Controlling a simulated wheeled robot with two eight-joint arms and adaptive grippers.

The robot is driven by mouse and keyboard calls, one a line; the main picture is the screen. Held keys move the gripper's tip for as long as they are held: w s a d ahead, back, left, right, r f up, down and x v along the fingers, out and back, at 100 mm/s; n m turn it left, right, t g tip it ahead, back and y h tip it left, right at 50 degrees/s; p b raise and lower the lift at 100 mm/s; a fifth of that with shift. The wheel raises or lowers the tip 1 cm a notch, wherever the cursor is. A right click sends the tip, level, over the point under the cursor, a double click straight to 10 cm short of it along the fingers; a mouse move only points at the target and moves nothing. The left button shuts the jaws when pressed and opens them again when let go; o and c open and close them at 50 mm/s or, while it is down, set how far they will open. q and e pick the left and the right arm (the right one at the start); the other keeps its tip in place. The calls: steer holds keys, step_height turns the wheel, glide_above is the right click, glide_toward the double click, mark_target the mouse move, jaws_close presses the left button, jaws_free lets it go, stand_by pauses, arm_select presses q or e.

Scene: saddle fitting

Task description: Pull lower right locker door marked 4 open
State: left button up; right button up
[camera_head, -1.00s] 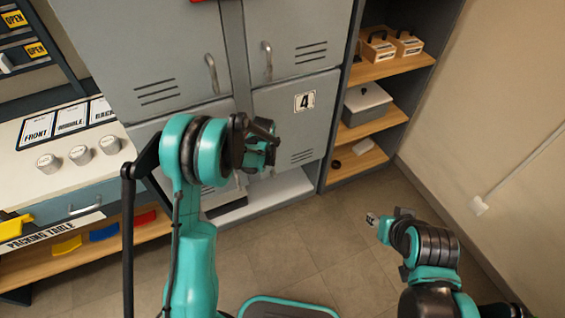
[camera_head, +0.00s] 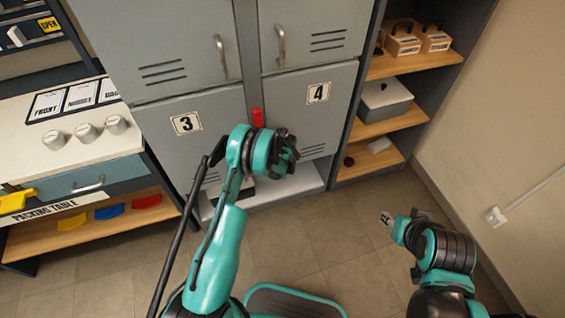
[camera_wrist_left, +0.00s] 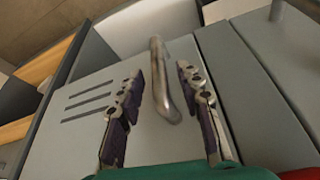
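The grey lower right locker door marked 4 (camera_head: 335,115) looks shut in the head view. Its number plate is near the top and vent slots are lower right. Its curved metal handle (camera_wrist_left: 160,78) is in the left wrist view, between the two fingers of my left gripper (camera_wrist_left: 165,105), with gaps visible on both sides. The left gripper is open, in front of the door's left part in the head view (camera_head: 287,150), where it hides the handle. My right gripper (camera_head: 387,218) is low on the right, away from the lockers; its fingers are too small to read.
Door 3 (camera_head: 190,145) is to the left, with a red piece (camera_head: 257,117) between the doors. Upper doors with handles (camera_head: 281,46) are above. Open shelves (camera_head: 385,135) stand right, the packing table (camera_head: 70,155) left. The floor (camera_head: 330,245) in front is mostly clear.

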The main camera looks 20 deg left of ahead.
arm_select(q)
steer(key=shift+w+f, duration=0.1)
steer(key=shift+f, duration=0.15)
steer(key=shift+c, duration=0.4)
jaws_close()
